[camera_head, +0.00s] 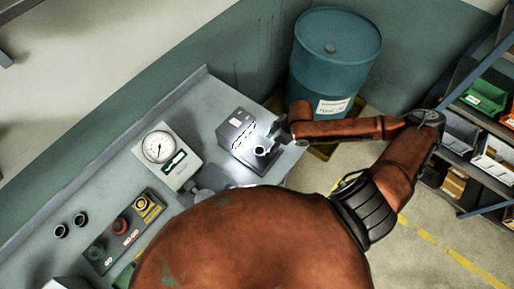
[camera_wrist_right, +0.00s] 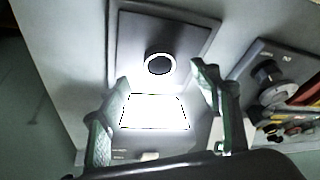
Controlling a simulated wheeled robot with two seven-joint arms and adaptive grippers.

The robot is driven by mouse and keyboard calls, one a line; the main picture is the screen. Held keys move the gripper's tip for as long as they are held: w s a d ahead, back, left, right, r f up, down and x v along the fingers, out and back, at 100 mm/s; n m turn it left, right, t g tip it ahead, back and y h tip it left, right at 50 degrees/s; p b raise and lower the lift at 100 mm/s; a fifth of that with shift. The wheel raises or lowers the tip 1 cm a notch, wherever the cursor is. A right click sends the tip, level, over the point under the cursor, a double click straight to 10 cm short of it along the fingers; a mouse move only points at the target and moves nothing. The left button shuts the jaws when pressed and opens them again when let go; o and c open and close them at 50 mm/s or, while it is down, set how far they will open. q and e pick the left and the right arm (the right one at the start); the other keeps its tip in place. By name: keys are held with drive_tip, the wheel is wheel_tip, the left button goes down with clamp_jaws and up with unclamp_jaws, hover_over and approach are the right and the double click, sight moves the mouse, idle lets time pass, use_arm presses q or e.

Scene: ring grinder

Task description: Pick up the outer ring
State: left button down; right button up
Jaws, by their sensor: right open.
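A small ring with a pale rim and dark centre (camera_head: 260,151) sits on a dark plate at the grey box-shaped machine (camera_head: 237,131) on the bench. It also shows in the right wrist view, where the ring (camera_wrist_right: 160,64) lies on the square dark plate (camera_wrist_right: 135,40). My right gripper (camera_head: 272,135) is beside the machine, close to the ring. In the wrist view its fingers (camera_wrist_right: 160,74) are spread apart, one on each side of the ring, with nothing between them held. My left gripper cannot be made out.
A dial gauge box (camera_head: 160,150) and a button panel (camera_head: 124,232) stand left on the bench. Two dark rings (camera_head: 70,224) lie at the far left. A blue drum (camera_head: 336,55) stands behind my right arm. Shelves with bins (camera_head: 484,97) are at right.

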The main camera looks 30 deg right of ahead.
sight(257, 152)
drive_tip(key=shift+x, duration=0.95)
drive_tip(key=x, duration=0.3)
drive_tip(key=p+x, duration=0.1)
drive_tip(key=shift+w+a+f, duration=0.25)
drive_tip(key=shift+w+a, duration=0.05)
drive_tip(key=shift+w, duration=0.1)
drive_tip(key=shift+f, duration=0.1)
drive_tip(key=c, duration=0.5)
use_arm(q)
drive_tip(key=shift+s+a+r, duration=0.1)
drive_tip(key=shift+s+r, duration=0.3)
drive_tip(key=shift+s, duration=0.05)
use_arm(e)
drive_tip(key=c, duration=0.9)
